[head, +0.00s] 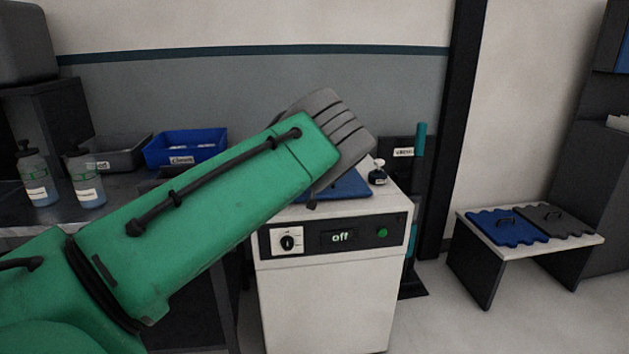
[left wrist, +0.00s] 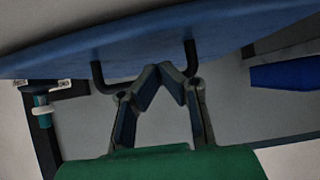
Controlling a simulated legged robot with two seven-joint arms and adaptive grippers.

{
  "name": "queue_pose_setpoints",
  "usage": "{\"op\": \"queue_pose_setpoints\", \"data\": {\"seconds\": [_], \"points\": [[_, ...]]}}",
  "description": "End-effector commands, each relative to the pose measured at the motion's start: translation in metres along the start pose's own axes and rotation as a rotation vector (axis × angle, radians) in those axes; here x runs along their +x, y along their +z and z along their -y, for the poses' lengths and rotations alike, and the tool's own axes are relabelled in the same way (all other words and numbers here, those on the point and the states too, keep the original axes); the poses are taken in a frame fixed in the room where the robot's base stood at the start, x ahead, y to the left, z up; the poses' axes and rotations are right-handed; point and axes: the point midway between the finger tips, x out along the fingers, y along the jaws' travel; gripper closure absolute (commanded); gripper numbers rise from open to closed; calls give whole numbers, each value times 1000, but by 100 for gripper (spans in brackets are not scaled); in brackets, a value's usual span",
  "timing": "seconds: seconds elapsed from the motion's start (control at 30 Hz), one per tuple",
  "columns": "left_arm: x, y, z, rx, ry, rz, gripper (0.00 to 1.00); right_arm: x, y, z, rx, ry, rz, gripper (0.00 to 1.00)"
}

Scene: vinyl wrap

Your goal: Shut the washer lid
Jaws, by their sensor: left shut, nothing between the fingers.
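The white washer (head: 325,300) stands in the middle of the head view, with a dial and a display reading "off". Its blue lid (head: 348,185) shows in part on top, behind my left arm; how far it is open I cannot tell. In the left wrist view the blue lid (left wrist: 220,30) fills the top, with a dark bent handle (left wrist: 97,72). My left gripper (left wrist: 160,68) is shut and empty, its fingertips together in front of the handle's middle, close to the lid; whether they touch I cannot tell. My wrist mostly hides the fingers in the head view. My right gripper is not in view.
A counter (head: 60,222) with bottles and a blue bin (head: 185,147) is at left. A low bench (head: 485,237) with a blue and a grey wavy panel stands right, with open floor before it.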

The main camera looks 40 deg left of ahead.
Motion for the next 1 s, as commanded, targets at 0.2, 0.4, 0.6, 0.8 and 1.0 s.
{"op": "queue_pose_setpoints", "data": {"seconds": [0.2,0.4,0.6,0.8,1.0], "points": [[-46,-1,-3,1,2,-2,100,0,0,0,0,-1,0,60],[-84,0,-3,2,2,-2,100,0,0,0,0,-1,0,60],[-103,1,-2,3,2,0,100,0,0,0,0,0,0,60],[-106,1,-2,2,2,0,100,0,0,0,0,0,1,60],[-102,22,5,30,-4,29,100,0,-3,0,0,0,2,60]]}}
